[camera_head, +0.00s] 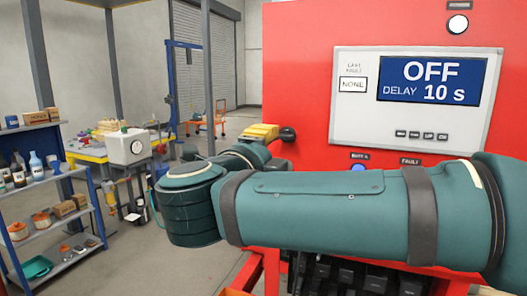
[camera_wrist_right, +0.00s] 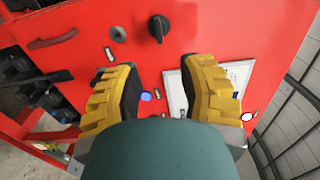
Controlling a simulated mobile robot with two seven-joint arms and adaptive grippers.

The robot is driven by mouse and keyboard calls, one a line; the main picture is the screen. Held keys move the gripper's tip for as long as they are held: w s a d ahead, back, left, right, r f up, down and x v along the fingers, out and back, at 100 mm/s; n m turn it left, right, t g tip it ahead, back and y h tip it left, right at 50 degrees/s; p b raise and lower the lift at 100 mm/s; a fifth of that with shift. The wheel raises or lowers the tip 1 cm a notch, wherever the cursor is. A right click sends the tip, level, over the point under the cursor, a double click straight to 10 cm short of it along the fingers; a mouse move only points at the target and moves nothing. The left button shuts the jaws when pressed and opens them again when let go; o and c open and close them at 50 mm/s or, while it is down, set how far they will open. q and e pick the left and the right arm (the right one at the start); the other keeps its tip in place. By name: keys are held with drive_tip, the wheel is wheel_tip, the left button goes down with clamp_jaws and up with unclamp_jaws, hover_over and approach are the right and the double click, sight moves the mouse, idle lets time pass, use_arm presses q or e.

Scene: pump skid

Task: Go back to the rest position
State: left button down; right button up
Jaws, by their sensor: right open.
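My right arm comes in from the right in the head view and crosses in front of the red cabinet (camera_head: 300,60), bending back at its elbow on the left. My right gripper (camera_head: 262,132) is beside the left edge of the cabinet face, next to a black knob (camera_head: 287,134). In the right wrist view the yellow fingers of my right gripper (camera_wrist_right: 163,85) are spread apart with nothing between them but the cabinet face beyond. A black rotary knob (camera_wrist_right: 158,28) and a blue button (camera_wrist_right: 146,97) show there. My left gripper is not in view.
The display panel (camera_head: 345,120) reads OFF, DELAY 10 s, last fault NONE. A white lamp (camera_head: 457,24) is above it. A blue shelf (camera_head: 45,128) with bottles and boxes and a yellow workbench (camera_head: 88,154) stand left. Open floor (camera_head: 215,265) lies below my arm.

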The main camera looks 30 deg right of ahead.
drive_tip(key=w+a+f+n+t+y, duration=0.2)
drive_tip(key=w+a+f+n+y, duration=0.1)
drive_tip(key=w+f+n, duration=0.5)
drive_tip(key=w+a+f+n+t+y, duration=0.25)
drive_tip(key=w+f+y, duration=0.2)
drive_tip(key=f, duration=0.55)
drive_tip(key=w+a+f+n+g+y, duration=0.15)
drive_tip(key=f+n, duration=0.25)
drive_tip(key=f, duration=0.4)
drive_tip(key=a+f+n+g+y, duration=0.1)
drive_tip(key=a+f+n+y, duration=0.15)
drive_tip(key=f, duration=0.65)
drive_tip(key=s+a+f+n+g+y, duration=0.1)
drive_tip(key=s+f+n+g+y, duration=0.15)
drive_tip(key=f, duration=0.55)
drive_tip(key=s+a+f+n+g+y, duration=0.1)
drive_tip(key=s+f+n+g, duration=0.2)
drive_tip(key=f, duration=0.5)
drive_tip(key=s+a+f+n+g+y, duration=0.1)
drive_tip(key=s+f+n+g, duration=0.1)
drive_tip(key=s+f, duration=0.4)
drive_tip(key=s+a+f+n+g+y, duration=0.1)
drive_tip(key=s+f+g, duration=0.3)
drive_tip(key=s, duration=0.7)
wheel_tip(320, 180, down, 3)
drive_tip(key=shift+s+r+n+y, duration=0.15)
drive_tip(key=shift+s+n+y, duration=0.2)
drive_tip(key=shift+n, duration=0.2)
